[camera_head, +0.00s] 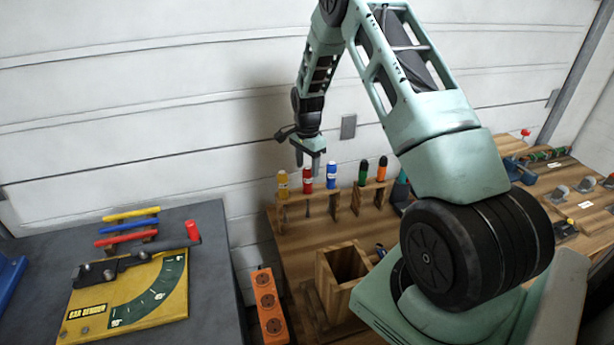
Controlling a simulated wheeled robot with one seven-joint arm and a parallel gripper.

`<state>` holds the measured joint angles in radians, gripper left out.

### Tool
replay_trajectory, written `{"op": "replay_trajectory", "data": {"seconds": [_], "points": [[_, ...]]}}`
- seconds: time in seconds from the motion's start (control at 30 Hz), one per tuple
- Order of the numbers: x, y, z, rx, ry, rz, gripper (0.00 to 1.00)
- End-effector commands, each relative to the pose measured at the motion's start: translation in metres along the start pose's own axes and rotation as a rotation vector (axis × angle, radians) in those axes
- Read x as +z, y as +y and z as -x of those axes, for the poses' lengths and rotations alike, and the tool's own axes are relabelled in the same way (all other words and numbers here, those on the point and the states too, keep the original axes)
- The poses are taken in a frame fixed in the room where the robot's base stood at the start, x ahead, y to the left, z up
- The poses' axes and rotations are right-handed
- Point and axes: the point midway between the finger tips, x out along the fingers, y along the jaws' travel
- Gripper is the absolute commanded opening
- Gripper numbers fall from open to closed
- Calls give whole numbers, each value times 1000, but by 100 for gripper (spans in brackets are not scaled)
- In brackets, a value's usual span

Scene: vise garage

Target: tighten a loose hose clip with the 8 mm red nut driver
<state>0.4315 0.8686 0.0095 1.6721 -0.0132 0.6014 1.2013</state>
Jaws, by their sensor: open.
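The red nut driver (307,180) stands upright in a small wooden rack (318,211) on the wooden bench, between a yellow driver (283,184) on its left and a blue driver (331,175) on its right. My gripper (308,171) points down, open, with its fingertips close to the top of the red driver in the picture. I cannot tell whether the fingers are around the handle or just above or in front of it. No hose clip can be made out for sure; my arm hides part of the bench.
A second rack beside it holds a green driver (363,172) and an orange one (382,169). An open wooden box (343,270) stands in front. A yellow bar bender (135,300) lies on the grey table (215,290) at left.

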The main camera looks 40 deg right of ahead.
Motion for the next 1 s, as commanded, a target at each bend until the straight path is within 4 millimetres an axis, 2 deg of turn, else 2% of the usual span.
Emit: {"op": "replay_trajectory", "data": {"seconds": [0.2, 0.4, 0.8, 0.9, 1.0], "points": [[1, 1, -37, 3, -3, 1, 54], [0, 0, -58, 2, -1, 1, 54], [0, 0, -65, -1, 0, 1, 54], [0, 0, -65, -1, 0, 1, 26], [0, 0, -65, -1, 0, 1, 3]]}}
